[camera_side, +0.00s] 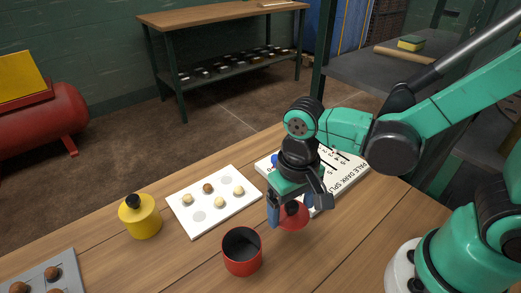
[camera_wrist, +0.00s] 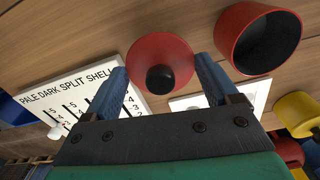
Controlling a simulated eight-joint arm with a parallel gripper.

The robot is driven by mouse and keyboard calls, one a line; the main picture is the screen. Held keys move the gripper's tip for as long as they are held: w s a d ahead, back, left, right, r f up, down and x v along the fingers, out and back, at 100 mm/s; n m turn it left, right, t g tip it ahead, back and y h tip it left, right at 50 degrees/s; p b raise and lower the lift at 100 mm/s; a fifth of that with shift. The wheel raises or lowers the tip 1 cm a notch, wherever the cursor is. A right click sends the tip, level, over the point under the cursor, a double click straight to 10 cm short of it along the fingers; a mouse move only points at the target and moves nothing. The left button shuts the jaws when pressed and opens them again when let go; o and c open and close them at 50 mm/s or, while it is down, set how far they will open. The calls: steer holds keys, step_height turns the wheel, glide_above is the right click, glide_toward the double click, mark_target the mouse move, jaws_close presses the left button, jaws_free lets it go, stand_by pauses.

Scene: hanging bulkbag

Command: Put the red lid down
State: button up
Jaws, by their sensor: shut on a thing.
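The red lid (camera_side: 294,219) is a round disc with a black knob. It is between the fingers of my gripper (camera_side: 290,203), to the right of the red pot and near the white tally board. In the wrist view my gripper (camera_wrist: 161,65) has a blue finger at each side of the red lid (camera_wrist: 160,48), with the black knob toward the camera. My gripper is shut on the lid. I cannot tell whether the lid touches the table. The red pot (camera_side: 242,262) stands open, with a dark inside; it also shows in the wrist view (camera_wrist: 240,35).
A yellow pot (camera_side: 140,222) with a black knob stands at the left. A white card (camera_side: 235,178) with several nuts lies behind the red pot. The tally board (camera_side: 350,172) lies behind my gripper. A grey tray (camera_side: 68,270) is front left. Bare wood (camera_side: 180,262) lies between the pots.

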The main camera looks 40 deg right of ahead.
mark_target(289, 232)
steer(key=shift+f, duration=2.1)
steer(key=shift+f, duration=0.1)
steer(key=o, duration=1)
steer(key=shift+o, duration=0.2)
step_height(289, 232, up, 12)
steer(key=shift+w+d, duration=0.1)
steer(key=shift+d, duration=0.2)
steer(key=w+d+r+n+t, duration=0.1)
steer(key=w+d+t, duration=0.2)
steer(key=d+t, duration=0.4)
steer(key=shift+d+n, duration=0.3)
steer(key=shift+d, duration=0.45)
steer(key=shift+r, duration=0.1)
